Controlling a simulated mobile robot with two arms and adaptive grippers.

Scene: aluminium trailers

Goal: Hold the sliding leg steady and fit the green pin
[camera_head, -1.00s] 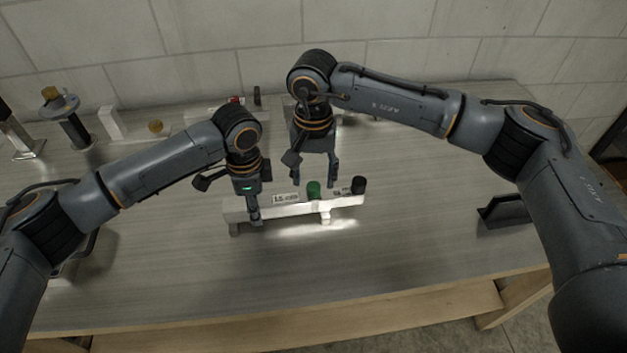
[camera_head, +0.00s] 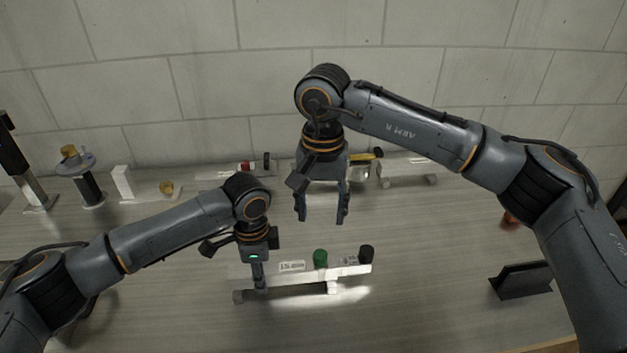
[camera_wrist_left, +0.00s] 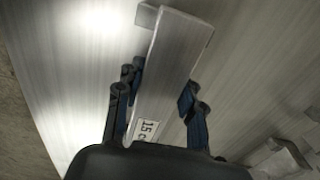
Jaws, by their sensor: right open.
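The sliding leg (camera_head: 300,276) is a pale metal bar lying left to right on the table, with a printed label on its side. It also shows in the left wrist view (camera_wrist_left: 172,62), running between my left fingers. My left gripper (camera_head: 258,282) is at the bar's left part, with a finger close against each side; it also shows in the left wrist view (camera_wrist_left: 162,92). The green pin (camera_head: 320,258) shows as a green cylinder standing up at the bar, right of its middle. How deep it sits is hidden. My right gripper (camera_head: 322,218) is open and empty, above and apart from the pin.
A black cap (camera_head: 366,252) is at the bar's right end. A dark angled holder (camera_head: 521,280) stands on the right of the table. Other metal pieces stand along the back, including a white block (camera_head: 122,182). The table between bar and holder is clear.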

